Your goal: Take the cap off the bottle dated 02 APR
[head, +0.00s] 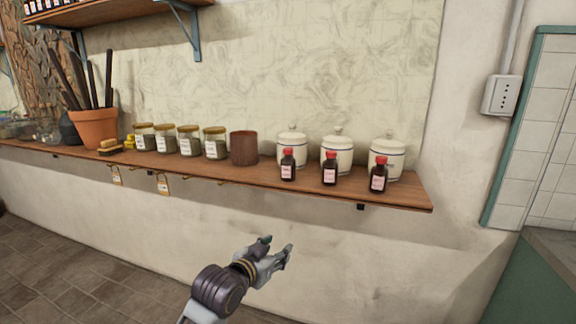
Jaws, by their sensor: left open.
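Three small dark bottles with red caps and pale labels stand upright near the front edge of the wooden shelf (230,172). They are the left bottle (288,165), the middle bottle (330,170) and the right bottle (378,176). The label print is too small to read, so I cannot tell which one is dated 02 APR. All three have their caps on. My left gripper (276,251) is open and empty, below and in front of the shelf, apart from the bottles. My right gripper is not in view.
White lidded jars (337,154) stand just behind the bottles. A brown cylinder (244,148), several gold-lidded glass jars (190,140) and a terracotta pot (95,129) stand farther left. A wall-mounted upper shelf (110,9) hangs above. The space in front of the shelf is clear.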

